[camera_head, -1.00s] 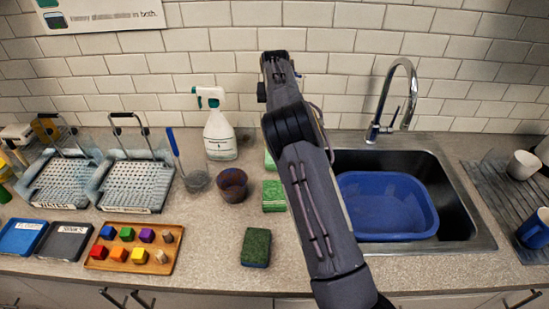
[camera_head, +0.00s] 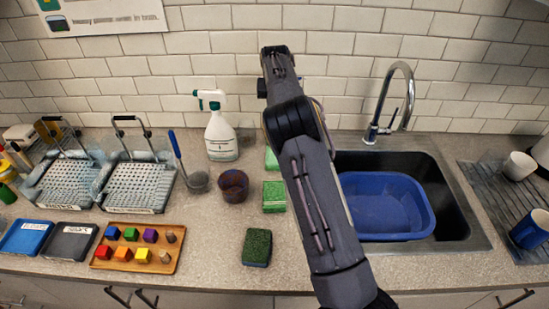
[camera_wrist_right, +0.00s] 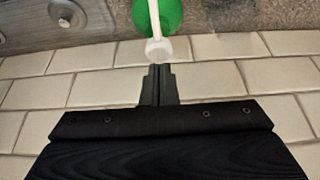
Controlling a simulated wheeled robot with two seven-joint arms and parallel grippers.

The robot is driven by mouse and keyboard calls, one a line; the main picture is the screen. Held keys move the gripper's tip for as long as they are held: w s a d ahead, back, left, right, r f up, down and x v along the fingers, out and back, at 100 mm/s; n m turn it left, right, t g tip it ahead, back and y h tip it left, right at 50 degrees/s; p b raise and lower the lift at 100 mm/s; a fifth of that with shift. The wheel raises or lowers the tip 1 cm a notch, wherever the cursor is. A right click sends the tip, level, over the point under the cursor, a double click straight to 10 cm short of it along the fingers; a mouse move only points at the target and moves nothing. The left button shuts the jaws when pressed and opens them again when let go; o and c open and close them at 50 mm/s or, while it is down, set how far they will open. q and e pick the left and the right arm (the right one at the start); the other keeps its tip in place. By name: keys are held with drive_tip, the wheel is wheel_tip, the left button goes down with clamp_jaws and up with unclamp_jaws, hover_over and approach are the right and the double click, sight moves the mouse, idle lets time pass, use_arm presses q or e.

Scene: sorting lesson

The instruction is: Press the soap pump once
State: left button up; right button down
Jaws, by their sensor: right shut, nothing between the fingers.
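The soap pump shows in the right wrist view as a green bottle (camera_wrist_right: 172,14) with a white pump head (camera_wrist_right: 158,46), at the top middle. My right gripper (camera_wrist_right: 160,70) is shut and empty, its fingertips just below the white head in that picture. I cannot tell whether they touch it. In the head view my right arm (camera_head: 315,190) reaches up from the bottom towards the tiled wall. It hides the soap bottle and its own fingertips there. My left gripper is not in view.
A white spray bottle (camera_head: 221,140), a dark cup (camera_head: 234,186) and green sponges (camera_head: 273,197) stand left of my arm. The sink with a blue basin (camera_head: 425,222) and a tap (camera_head: 372,131) lie right. A wooden block tray (camera_head: 100,264) is front left.

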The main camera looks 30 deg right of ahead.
drive_tip(key=shift+r, duration=0.15)
wheel_tip(320, 180, up, 2)
drive_tip(key=p, duration=0.2)
drive_tip(key=shift+r+p, duration=0.1)
drive_tip(key=shift+p, duration=0.2)
wheel_tip(320, 180, up, 2)
drive_tip(key=shift+r, duration=0.75)
